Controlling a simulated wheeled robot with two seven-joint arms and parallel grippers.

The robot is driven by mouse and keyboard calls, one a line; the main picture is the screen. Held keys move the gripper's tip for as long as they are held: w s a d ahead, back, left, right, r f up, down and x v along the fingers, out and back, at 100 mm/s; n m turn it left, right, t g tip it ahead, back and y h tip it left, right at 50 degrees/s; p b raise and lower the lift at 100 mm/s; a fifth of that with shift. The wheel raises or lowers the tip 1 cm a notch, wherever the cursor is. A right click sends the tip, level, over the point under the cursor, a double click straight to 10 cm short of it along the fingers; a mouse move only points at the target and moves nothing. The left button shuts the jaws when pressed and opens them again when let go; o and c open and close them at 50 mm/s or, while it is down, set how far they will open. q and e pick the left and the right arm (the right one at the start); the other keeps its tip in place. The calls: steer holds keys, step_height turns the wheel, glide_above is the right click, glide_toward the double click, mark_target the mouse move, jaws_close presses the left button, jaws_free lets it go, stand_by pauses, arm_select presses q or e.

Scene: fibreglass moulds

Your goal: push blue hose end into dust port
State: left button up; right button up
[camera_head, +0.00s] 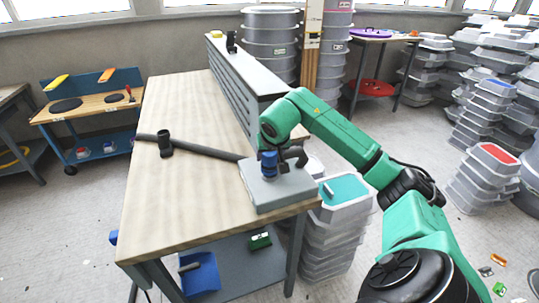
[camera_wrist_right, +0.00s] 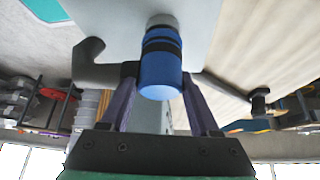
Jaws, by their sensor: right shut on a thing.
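The blue hose end (camera_head: 269,164) is a short blue cylinder with black bands, low over a pale grey block (camera_head: 262,194) at the table's right front corner. In the right wrist view the blue hose end (camera_wrist_right: 160,75) is between my right gripper's fingers (camera_wrist_right: 160,95). A grey round collar (camera_wrist_right: 162,20) at its far end lies against the block's face; I cannot tell whether this is the dust port or how deep the end sits. My right gripper (camera_head: 269,150) is shut on the hose end. My left gripper is out of view.
A dark grey hose (camera_head: 205,149) runs across the wooden table (camera_head: 185,195), with a black upright fitting (camera_head: 165,143) on its left part. A long grey panel (camera_head: 240,80) stands along the right edge. Stacked grey moulds (camera_head: 340,220) stand beside the table. The table's front left is clear.

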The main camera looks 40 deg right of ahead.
steer(key=shift+r, duration=0.1)
stand_by(0.3)
steer(key=shift+f, duration=0.7)
steer(key=o, duration=1.5)
steer(key=b+v, duration=0.1)
steer(key=v, duration=1.3)
steer(key=shift+s+a+r, duration=0.1)
steer(key=shift+a+r, duration=0.05)
steer(key=shift+r, duration=0.2)
